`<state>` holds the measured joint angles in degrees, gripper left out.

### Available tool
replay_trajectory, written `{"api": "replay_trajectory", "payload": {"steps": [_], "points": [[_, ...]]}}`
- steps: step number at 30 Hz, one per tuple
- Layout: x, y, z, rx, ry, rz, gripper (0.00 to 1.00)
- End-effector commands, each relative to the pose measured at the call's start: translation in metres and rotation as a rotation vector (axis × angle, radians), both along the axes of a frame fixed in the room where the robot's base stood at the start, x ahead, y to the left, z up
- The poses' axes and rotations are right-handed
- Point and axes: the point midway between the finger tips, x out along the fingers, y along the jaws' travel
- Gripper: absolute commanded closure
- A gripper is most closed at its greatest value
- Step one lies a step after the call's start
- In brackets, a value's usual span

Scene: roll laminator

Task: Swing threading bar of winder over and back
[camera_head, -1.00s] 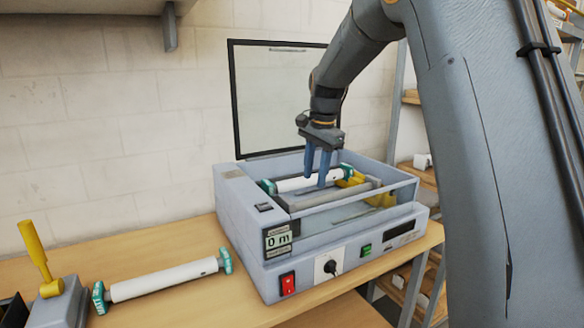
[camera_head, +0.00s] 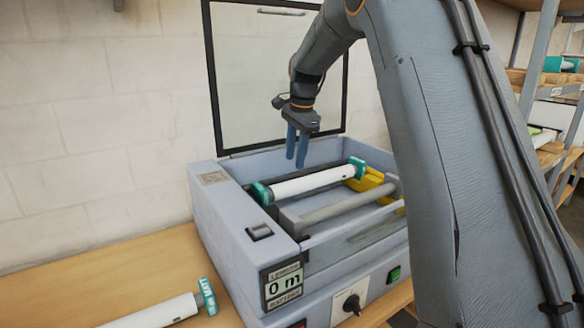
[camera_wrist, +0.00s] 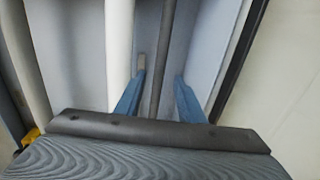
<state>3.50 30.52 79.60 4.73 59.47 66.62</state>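The winder (camera_head: 215,225) is a grey-blue open box on the bench, with its framed clear lid (camera_head: 262,75) standing up behind it. Inside lies a white roll (camera_head: 315,181) with teal ends. My gripper (camera_head: 296,162) points down above the rear of the box, behind the white roll. In the wrist view its two blue fingers are apart, and a thin dark bar (camera_wrist: 167,40), apparently the threading bar, runs lengthwise between or below them, beside the white roll (camera_wrist: 118,45). I see no finger touching the bar. In the head view the bar cannot be made out.
A grey roller (camera_head: 345,206) lies in front of the white roll, with yellow parts (camera_head: 370,184) at its right end. A second white roll (camera_head: 160,312) with a teal end lies on the bench (camera_head: 105,270) at lower left. Shelves stand at right.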

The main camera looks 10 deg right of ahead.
Motion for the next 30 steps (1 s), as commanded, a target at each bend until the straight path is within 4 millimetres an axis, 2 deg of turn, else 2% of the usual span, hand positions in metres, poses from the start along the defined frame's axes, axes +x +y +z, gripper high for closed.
{"api": "replay_trajectory", "payload": {"steps": [3, 9, 15, 21, 27, 30], "points": [[0.002, 0.001, -0.019, 0.0, 0.004, 0.0, 0.64], [0.007, 0.003, -0.043, 0.0, 0.002, 0.002, 0.64], [0.009, 0.005, -0.051, 0.0, 0.001, 0.003, 0.64], [0.009, 0.005, -0.052, -0.001, 0.0, 0.003, 0.64], [0.009, 0.005, -0.051, -0.001, 0.001, 0.003, 0.98], [0.009, 0.004, -0.051, -0.001, 0.001, 0.003, 1.0]]}}
